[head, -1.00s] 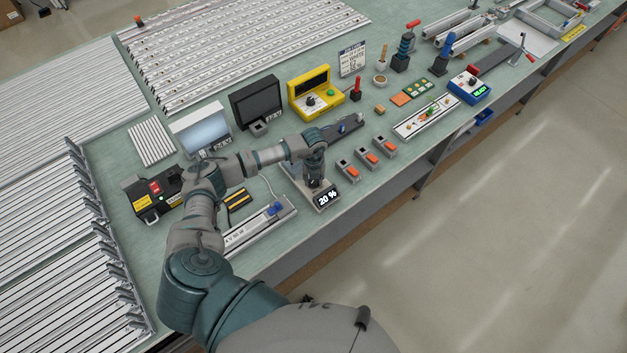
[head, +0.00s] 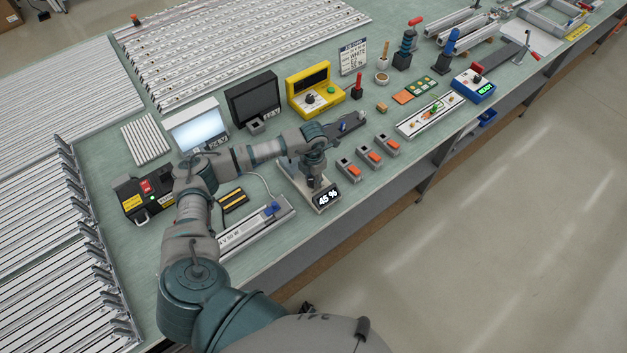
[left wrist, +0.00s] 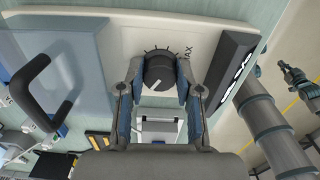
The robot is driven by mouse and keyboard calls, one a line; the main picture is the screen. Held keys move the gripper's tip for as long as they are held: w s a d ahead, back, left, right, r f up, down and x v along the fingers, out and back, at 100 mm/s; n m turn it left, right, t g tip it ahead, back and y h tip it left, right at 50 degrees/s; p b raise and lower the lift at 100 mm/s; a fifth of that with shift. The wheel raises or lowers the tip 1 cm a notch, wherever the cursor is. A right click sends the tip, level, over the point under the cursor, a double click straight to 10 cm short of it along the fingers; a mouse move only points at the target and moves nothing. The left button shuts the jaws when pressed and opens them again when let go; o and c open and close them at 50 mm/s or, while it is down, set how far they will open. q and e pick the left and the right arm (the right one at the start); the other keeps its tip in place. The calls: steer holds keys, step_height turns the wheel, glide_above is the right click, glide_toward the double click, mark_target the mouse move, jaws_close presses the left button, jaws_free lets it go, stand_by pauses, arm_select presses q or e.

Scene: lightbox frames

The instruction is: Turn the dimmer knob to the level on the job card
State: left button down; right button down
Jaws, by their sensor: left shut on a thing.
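The dimmer knob (left wrist: 157,71) is dark and round with a white pointer line, on a pale panel with tick marks and the word MAX. My left gripper (head: 316,186) is shut on the knob, one finger on each side of it in the left wrist view. The dimmer's display (head: 327,198) reads 45 %. The job card (head: 353,57) stands at the back of the bench; its print is too small to read surely. The lightbox panel (head: 200,130) glows pale blue-white. My right gripper cannot be made out.
Several grey blocks with orange tops (head: 369,157) stand right of the dimmer. A yellow unit (head: 313,91) and a dark-screened box (head: 254,99) stand behind my arm. A black box with a red switch (head: 145,193) is at left. The bench's front edge is close to the dimmer.

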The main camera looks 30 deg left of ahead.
mark_target(313, 178)
arm_select(q)
steer(key=shift+m+b, duration=1.1)
steer(key=shift+m, duration=1)
steer(key=shift+w+r, duration=0.1)
steer(key=c, duration=0.8)
jaws_free()
steer(key=shift+o, duration=0.2)
step_height(313, 178, up, 12)
steer(key=shift+f, duration=0.2)
steer(key=shift+a, duration=0.1)
